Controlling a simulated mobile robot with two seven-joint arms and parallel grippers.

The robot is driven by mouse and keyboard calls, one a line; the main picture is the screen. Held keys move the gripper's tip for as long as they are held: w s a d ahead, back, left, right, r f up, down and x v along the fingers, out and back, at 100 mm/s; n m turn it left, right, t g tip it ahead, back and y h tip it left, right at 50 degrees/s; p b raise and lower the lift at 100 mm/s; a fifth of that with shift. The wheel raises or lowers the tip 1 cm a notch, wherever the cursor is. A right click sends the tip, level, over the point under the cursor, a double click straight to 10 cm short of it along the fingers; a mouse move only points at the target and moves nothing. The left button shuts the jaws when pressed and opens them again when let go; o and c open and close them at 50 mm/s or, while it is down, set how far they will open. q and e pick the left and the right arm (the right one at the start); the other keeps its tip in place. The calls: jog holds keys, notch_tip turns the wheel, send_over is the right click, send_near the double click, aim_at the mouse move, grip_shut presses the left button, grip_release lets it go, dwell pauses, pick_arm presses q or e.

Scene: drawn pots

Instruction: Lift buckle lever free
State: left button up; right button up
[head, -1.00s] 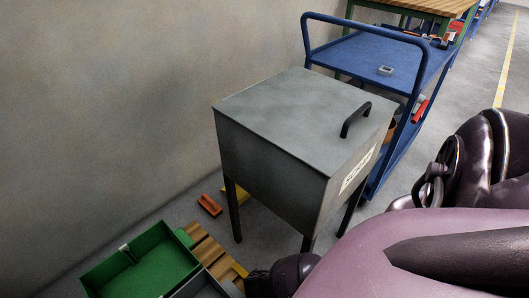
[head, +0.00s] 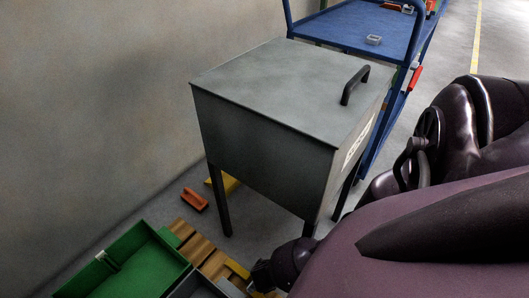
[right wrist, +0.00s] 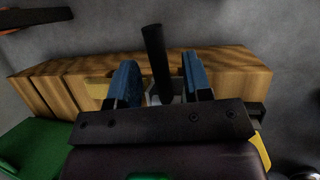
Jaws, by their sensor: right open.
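A black rod (right wrist: 156,62), which looks like the buckle lever, stands between the two blue fingers of my right gripper (right wrist: 159,66) in the right wrist view. The gripper is open, with visible gaps on both sides of the rod. A small pale part shows at the rod's lower end, partly hidden by the gripper body. In the head view the wood (head: 190,241) lies low on the floor; the lever cannot be made out there. My left gripper is not in view.
A grey lidded cabinet (head: 265,140) on legs stands beyond the wood, with a blue cart (head: 345,30) behind it. A green bin (head: 135,270) sits left of the wood, and an orange item (head: 194,200) lies on the floor. The wall bounds the left.

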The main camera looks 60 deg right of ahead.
jog(key=shift+d+f+b, duration=0.25)
jog(key=shift+f+b, duration=0.05)
jog(key=shift+f, duration=0.4)
jog(key=shift+w+d, duration=0.1)
jog(key=shift+w, duration=0.1)
jog(key=shift+c, duration=0.3)
grip_shut()
